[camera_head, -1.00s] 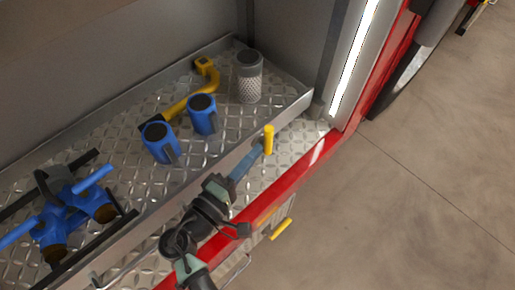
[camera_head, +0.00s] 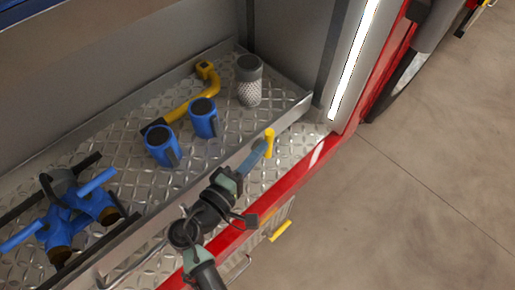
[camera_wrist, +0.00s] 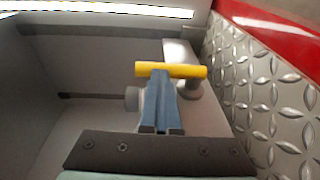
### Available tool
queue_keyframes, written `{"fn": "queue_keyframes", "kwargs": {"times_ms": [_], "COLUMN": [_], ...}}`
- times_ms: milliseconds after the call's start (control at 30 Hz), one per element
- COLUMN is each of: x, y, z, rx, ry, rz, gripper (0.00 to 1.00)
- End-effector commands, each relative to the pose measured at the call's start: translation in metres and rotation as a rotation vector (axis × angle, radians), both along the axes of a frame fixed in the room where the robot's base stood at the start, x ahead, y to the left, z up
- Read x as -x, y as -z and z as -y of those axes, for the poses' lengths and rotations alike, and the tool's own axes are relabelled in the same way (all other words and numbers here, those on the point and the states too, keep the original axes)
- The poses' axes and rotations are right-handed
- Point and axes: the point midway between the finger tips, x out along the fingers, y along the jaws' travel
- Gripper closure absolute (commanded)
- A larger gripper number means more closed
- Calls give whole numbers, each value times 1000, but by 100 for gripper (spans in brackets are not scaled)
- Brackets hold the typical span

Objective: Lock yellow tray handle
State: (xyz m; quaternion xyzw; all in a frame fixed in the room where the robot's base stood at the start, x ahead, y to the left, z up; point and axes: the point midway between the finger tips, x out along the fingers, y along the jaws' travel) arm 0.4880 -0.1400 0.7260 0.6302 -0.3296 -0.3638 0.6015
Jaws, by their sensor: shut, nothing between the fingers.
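The yellow tray handle (camera_head: 269,142) is at the right end of the tray's front wall, standing roughly upright in the head view. In the wrist view the handle (camera_wrist: 171,70) is a yellow bar lying crosswise just beyond my fingertips. My gripper (camera_head: 262,148) is shut with nothing between its blue fingers. Its tips (camera_wrist: 160,82) are at the handle, touching it or very close; I cannot tell which. The metal tray (camera_head: 196,186) has a diamond-plate floor.
The tray holds two blue cylinders (camera_head: 204,118) (camera_head: 161,147), a yellow bent pipe (camera_head: 190,100), a grey strainer (camera_head: 249,82) and a blue valve fitting (camera_head: 68,217). A red sill (camera_head: 297,171) runs along the front. A second yellow handle (camera_head: 280,231) sits lower down. Open floor lies right.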

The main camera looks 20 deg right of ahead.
Motion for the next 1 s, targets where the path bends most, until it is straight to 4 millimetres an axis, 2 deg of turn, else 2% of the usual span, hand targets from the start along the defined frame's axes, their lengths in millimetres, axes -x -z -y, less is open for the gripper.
{"fn": "queue_keyframes", "kwargs": {"times_ms": [367,567,1000], "x": [-3,-6,-15], "y": [-14,-23,-24], "z": [8,18,43], "rx": [-114,-264,-642], "ry": [3,4,6], "rz": [-39,-91,-227], "gripper": [100,100,100]}}
